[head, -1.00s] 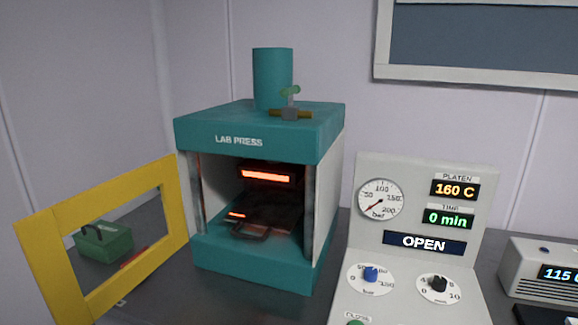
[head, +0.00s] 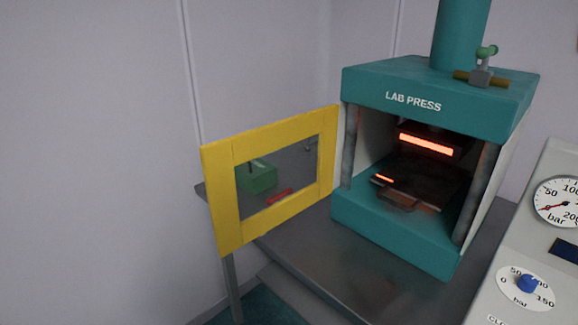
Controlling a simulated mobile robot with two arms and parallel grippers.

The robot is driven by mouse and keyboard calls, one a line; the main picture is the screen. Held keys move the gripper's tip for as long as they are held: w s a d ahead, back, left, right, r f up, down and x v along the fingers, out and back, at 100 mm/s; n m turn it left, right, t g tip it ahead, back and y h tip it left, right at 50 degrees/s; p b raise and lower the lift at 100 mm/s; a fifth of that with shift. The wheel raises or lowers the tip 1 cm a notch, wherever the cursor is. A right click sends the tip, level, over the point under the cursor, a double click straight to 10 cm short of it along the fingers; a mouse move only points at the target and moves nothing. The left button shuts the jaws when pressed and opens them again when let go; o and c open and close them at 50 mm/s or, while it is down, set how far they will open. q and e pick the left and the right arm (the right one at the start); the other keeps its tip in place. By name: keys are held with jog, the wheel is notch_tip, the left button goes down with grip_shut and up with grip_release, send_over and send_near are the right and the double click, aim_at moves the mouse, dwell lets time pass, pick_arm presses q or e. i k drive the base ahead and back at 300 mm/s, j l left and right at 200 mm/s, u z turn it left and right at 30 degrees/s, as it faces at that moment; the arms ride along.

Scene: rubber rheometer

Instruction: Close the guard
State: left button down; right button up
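The guard (head: 222,199) is a yellow frame with a see-through window. It stands swung open at the left front side of the teal lab press (head: 395,235). The press opening is uncovered, and inside it a platen glows orange (head: 426,145) above a dark mould with a handle (head: 397,200). Neither of my grippers shows in the head view.
A green box (head: 262,178) and a red item (head: 278,196) show through the guard window on the grey bench (head: 300,250). A control panel with a gauge (head: 560,201) and blue knob (head: 527,283) stands at the right. The bench front is clear.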

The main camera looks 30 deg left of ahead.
aim_at(219, 158)
jog(key=i+j+z, duration=0.2)
jog(key=j+z, duration=0.25)
jog(key=j, duration=0.85)
jog(key=j+z, duration=0.5)
jog(key=j, duration=0.8)
